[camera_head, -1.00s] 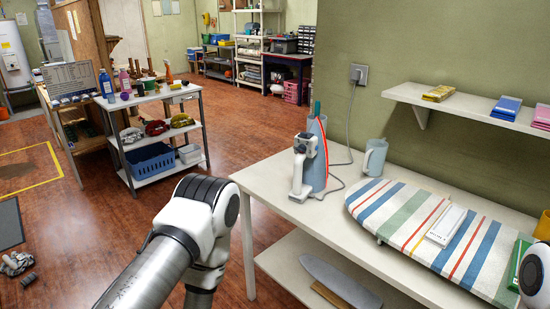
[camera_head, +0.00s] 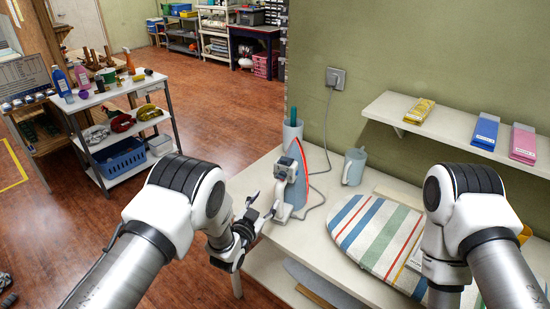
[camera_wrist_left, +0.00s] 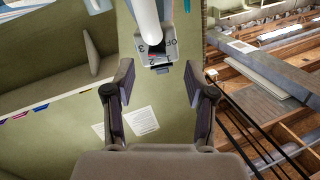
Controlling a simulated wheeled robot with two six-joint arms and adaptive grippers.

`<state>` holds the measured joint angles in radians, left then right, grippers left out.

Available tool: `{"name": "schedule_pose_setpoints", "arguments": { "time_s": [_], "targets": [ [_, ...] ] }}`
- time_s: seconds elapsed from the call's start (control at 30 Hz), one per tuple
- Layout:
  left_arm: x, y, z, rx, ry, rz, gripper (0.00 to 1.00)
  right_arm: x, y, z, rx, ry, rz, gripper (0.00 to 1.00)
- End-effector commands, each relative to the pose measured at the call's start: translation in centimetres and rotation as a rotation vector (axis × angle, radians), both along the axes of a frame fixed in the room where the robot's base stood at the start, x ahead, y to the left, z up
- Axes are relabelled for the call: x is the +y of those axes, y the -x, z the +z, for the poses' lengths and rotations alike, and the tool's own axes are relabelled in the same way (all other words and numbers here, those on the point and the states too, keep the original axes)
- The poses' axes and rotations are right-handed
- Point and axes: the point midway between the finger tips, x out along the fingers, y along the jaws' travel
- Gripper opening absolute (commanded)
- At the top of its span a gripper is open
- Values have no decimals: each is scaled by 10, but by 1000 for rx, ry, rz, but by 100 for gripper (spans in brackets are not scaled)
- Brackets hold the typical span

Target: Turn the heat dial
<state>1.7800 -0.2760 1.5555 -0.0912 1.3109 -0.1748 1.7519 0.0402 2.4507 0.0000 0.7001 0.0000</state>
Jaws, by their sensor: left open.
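The heat dial (camera_wrist_left: 157,47) is a grey block marked OFF and with numerals, at the top middle of the left wrist view. It sits at the end of a white handle (camera_wrist_left: 147,15). My left gripper (camera_head: 263,206) is open and empty just left of the iron. In the left wrist view its fingers (camera_wrist_left: 158,82) are spread below the dial, apart from it. My right arm shows, but its gripper is out of view.
The striped ironing board (camera_head: 372,240) lies on the white table (camera_head: 262,180) to the right. The iron's cord runs to a wall socket (camera_head: 335,79). A shelf (camera_head: 437,128) with small packs hangs at right.

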Motion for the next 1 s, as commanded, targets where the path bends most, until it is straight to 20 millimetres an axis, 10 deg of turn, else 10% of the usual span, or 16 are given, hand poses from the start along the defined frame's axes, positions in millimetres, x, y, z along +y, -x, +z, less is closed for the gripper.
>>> {"name": "schedule_pose_setpoints", "arguments": {
  "time_s": [0.53,0.9,1.0],
  "targets": [
    [-37,-70,21,-52,9,-19,55,0,1,22,1,0,0,0],
    [-41,-80,19,-50,7,-18,55,0,1,22,1,0,0,0],
    [-41,-80,19,-50,7,-18,20,0,1,22,1,0,0,0]
  ]
}}
